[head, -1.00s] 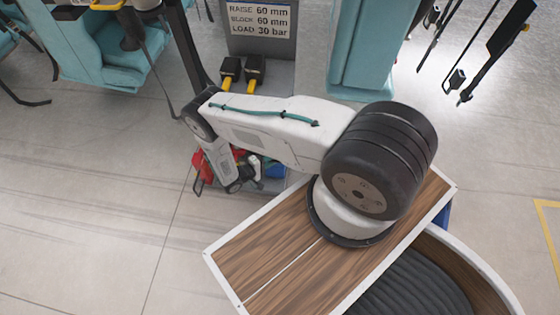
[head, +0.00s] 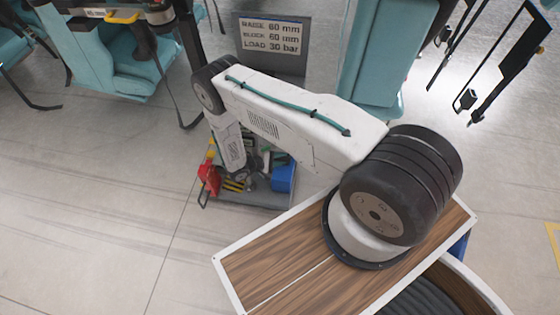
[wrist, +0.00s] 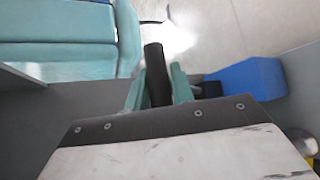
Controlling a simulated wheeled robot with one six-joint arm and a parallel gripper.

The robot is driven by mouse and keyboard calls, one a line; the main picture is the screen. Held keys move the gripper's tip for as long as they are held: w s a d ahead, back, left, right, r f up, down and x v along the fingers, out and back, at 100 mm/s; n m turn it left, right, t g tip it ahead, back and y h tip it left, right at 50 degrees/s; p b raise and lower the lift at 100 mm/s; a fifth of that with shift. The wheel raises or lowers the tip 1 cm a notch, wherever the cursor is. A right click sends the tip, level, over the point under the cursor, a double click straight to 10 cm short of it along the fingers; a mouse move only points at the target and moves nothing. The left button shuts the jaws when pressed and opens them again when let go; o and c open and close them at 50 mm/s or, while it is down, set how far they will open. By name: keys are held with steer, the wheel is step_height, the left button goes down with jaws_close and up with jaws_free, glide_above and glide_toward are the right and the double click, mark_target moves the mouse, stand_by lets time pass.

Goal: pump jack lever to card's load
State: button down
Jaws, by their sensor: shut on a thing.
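The card (head: 269,36) hangs on a grey upright panel at the top of the head view and reads RAISE 60 mm, BLOCK 60 mm, LOAD 30 bar. In the wrist view my gripper (wrist: 159,88) has teal fingers closed on both sides of a black round bar (wrist: 154,62), which looks like the jack lever's handle. The bar sticks out past the fingertips. In the head view my arm hides most of the grip and the lever. The jack body and any pressure gauge cannot be made out.
A grey tray (head: 245,198) below my arm holds a red item (head: 208,178), yellow-and-black striped pieces (head: 234,184) and a blue box (head: 283,177). The blue box also shows in the wrist view (wrist: 250,77). Teal seats (head: 120,72) stand at left, with a teal panel (head: 375,60) at right.

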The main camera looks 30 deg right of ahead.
steer(key=c, duration=1.2)
jaws_free()
steer(key=shift+w+a, duration=0.1)
steer(key=shift+w, duration=0.2)
steer(key=shift+s, duration=0.1)
steer(key=v, duration=0.7)
steer(key=shift+a, duration=0.35)
steer(key=shift+s+a+r, duration=0.1)
